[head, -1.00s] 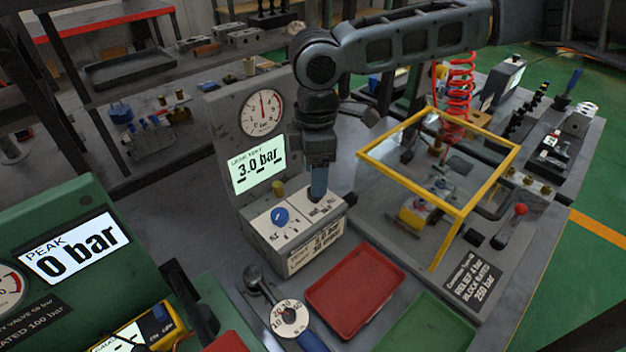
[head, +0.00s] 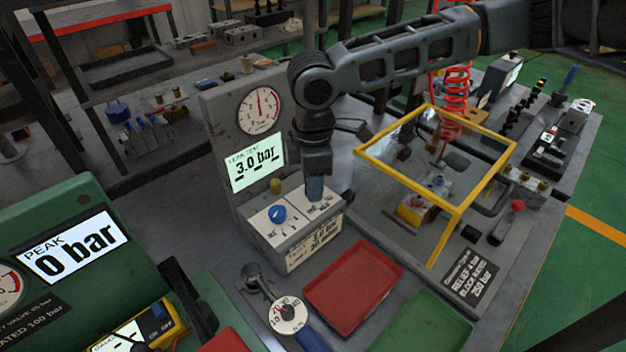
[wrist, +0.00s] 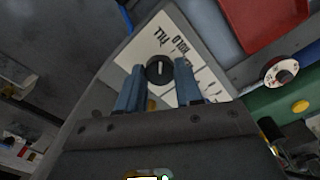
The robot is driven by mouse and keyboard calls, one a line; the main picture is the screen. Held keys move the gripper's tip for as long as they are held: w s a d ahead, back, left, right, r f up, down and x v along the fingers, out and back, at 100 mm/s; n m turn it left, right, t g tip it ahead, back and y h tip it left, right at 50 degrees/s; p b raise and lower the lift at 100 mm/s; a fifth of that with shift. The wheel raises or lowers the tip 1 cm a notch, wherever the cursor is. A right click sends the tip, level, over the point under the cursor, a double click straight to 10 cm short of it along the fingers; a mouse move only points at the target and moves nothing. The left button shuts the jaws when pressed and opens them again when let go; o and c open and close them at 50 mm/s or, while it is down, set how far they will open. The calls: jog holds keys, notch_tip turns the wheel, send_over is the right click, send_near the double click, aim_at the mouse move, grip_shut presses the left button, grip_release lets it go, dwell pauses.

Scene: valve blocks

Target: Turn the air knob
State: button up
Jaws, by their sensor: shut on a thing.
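The grey leak test unit (head: 285,243) stands on the bench, with a blue knob (head: 276,214) on the left of its top panel. Its screen (head: 253,168) reads 3.0 bar, and a round gauge (head: 258,108) sits above. My gripper (head: 315,197) reaches down onto the right part of that panel. In the wrist view a black knob (wrist: 160,68) with a white pointer line lies between the blue fingers of my gripper (wrist: 159,70), beside FILL and HOLD lettering. My gripper is shut on this knob. In the head view the fingers hide the knob.
A red tray (head: 352,288) and a green tray (head: 425,325) lie in front of the unit. A dial tool (head: 287,315) lies left of them. A yellow-framed clear guard (head: 437,165) stands to the right. A green unit (head: 75,240) reads PEAK 0 bar.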

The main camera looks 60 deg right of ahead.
jog(key=c, duration=0.3)
jog(key=shift+m+p, duration=0.3)
jog(key=m+p, duration=0.3)
jog(key=m, duration=0.1)
jog(key=shift+a+r, duration=0.1)
jog(key=shift+r, duration=0.05)
jog(key=shift+m+p, duration=1)
jog(key=shift+m, duration=1.1)
jog(key=o, duration=1)
